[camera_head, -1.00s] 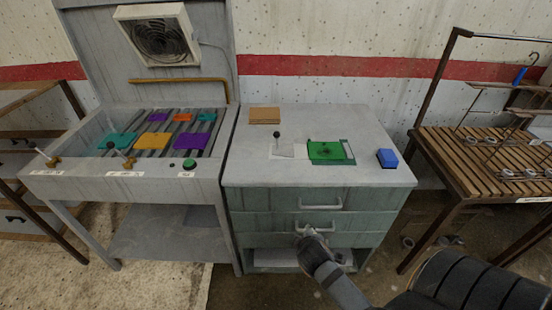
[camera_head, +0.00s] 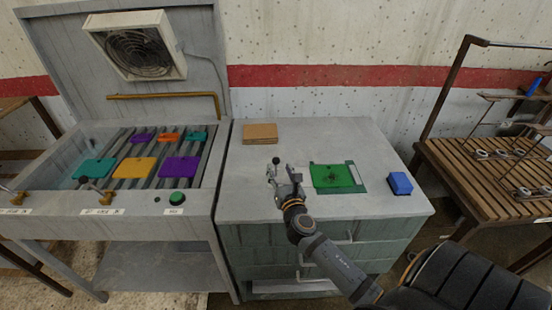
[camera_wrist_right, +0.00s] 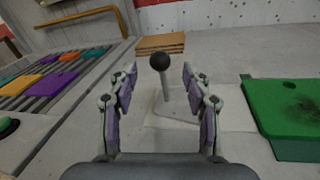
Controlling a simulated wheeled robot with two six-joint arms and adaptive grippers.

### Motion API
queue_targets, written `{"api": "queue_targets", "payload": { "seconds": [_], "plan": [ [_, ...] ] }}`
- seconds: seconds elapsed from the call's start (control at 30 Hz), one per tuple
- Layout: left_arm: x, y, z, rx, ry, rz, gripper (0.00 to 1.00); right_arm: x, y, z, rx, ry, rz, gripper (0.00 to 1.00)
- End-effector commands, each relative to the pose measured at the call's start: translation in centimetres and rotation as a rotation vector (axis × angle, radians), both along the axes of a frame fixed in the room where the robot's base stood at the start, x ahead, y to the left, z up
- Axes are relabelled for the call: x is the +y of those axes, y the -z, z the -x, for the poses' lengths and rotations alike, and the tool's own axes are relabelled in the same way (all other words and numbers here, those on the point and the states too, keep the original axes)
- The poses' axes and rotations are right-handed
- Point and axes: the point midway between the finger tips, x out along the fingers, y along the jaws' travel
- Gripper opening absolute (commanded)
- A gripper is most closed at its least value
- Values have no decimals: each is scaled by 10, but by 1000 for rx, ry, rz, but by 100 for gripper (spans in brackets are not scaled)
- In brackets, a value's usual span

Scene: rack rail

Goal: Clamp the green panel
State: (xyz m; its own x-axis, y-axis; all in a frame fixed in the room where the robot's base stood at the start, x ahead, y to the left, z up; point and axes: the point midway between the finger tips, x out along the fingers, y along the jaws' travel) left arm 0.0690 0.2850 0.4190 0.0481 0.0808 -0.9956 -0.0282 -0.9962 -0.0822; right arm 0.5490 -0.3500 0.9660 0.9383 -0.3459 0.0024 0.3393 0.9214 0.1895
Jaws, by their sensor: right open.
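The green panel (camera_head: 336,176) lies flat on the grey cabinet top, in a darker green holder (camera_head: 361,184); it also shows at the right of the right wrist view (camera_wrist_right: 288,108). Left of it stands a lever with a black ball knob (camera_wrist_right: 160,61) on a pale base plate (camera_wrist_right: 168,114). My right gripper (camera_head: 284,174) is over the cabinet top, left of the panel. Its jaws (camera_wrist_right: 158,75) are open, with the lever seen between them and nothing gripped. In the head view the gripper partly hides the lever and its base. My left gripper is not in view.
A blue block (camera_head: 400,183) sits right of the panel and a brown stack (camera_head: 260,133) lies at the back left. At left, a grey machine holds several coloured panels on rails, with a green button (camera_head: 178,198). A slatted wooden table (camera_head: 480,172) stands right.

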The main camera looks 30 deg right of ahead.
Motion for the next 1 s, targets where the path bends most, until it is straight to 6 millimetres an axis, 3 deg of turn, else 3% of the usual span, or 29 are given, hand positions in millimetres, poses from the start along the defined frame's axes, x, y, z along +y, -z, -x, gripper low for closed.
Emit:
{"api": "queue_targets", "payload": {
  "seconds": [0.1,0.2,0.3,0.63,1.0],
  "plan": [
    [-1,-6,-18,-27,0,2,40,-9,-2,-24,-2,1,0,50],
    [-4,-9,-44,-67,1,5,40,-14,-1,-39,-1,1,-1,50],
    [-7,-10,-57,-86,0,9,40,-18,-1,-47,-1,0,-2,50],
    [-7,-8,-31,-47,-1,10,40,-19,0,-52,0,0,-3,50],
    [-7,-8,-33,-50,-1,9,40,-19,0,-52,0,0,-3,0]
  ]
}}
